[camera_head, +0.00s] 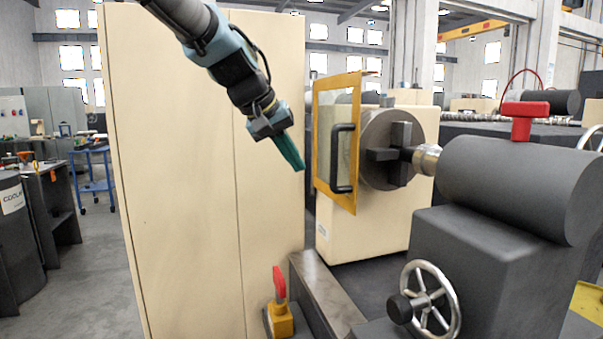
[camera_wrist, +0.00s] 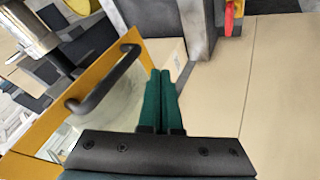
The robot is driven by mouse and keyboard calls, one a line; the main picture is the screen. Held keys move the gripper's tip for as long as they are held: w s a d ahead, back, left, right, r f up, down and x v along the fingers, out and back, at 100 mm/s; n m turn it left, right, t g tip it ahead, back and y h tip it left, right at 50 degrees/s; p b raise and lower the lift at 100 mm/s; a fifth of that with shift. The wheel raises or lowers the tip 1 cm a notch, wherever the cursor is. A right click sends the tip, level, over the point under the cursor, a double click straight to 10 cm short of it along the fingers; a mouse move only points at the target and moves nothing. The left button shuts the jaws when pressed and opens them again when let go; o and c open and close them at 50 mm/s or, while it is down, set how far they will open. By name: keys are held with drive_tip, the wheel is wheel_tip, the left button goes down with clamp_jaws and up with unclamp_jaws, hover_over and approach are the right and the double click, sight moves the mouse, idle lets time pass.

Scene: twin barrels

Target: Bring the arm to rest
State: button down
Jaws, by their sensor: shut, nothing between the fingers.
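My gripper (camera_head: 300,166) hangs from my arm at the upper middle of the head view, tilted down and to the right. Its green fingers are together with nothing between them; they also show closed in the wrist view (camera_wrist: 161,75). In the head view the fingertips are just left of the lathe's yellow-framed guard door (camera_head: 357,188), in front of the beige cabinet. In the wrist view the door and its black handle (camera_wrist: 104,88) are to the left of the fingers. I cannot tell the exact gap between the fingers and the door.
The tall beige cabinet (camera_head: 185,200) stands behind my arm. The lathe chuck (camera_head: 370,155), grey tailstock (camera_head: 490,240) and handwheel (camera_head: 440,300) are to the right. A red-handled lever on a yellow base (camera_head: 281,318) stands low in the middle. Open floor (camera_head: 85,270) lies at left.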

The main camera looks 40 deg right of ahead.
drive_tip(key=b+v, duration=0.1)
drive_tip(key=v, duration=0.5)
drive_tip(key=shift+a+r, duration=0.2)
drive_tip(key=shift+r, duration=0.05)
drive_tip(key=w+a+f+n+t+y, duration=0.1)
drive_tip(key=w+a+f, duration=0.3)
drive_tip(key=a+f, duration=0.3)
drive_tip(key=w+a+f+n+y, duration=0.25)
drive_tip(key=a+f, duration=0.25)
drive_tip(key=a, duration=0.3)
drive_tip(key=w+a+f+n+t+y, duration=0.1)
drive_tip(key=w+a+f, duration=0.3)
drive_tip(key=a+f, duration=0.3)
drive_tip(key=s+a+f+n+y, duration=0.1)
drive_tip(key=s+a+f, duration=0.1)
drive_tip(key=a, duration=0.5)
drive_tip(key=s+a+f, duration=0.2)
drive_tip(key=a+f, duration=0.3)
drive_tip(key=a, duration=0.2)
drive_tip(key=s+a+f+n+y, duration=0.1)
drive_tip(key=s+a+f, duration=0.2)
drive_tip(key=a, duration=0.4)
drive_tip(key=shift+f+n+g+y, duration=0.35)
drive_tip(key=shift+f+g, duration=0.05)
drive_tip(key=shift+f, duration=0.05)
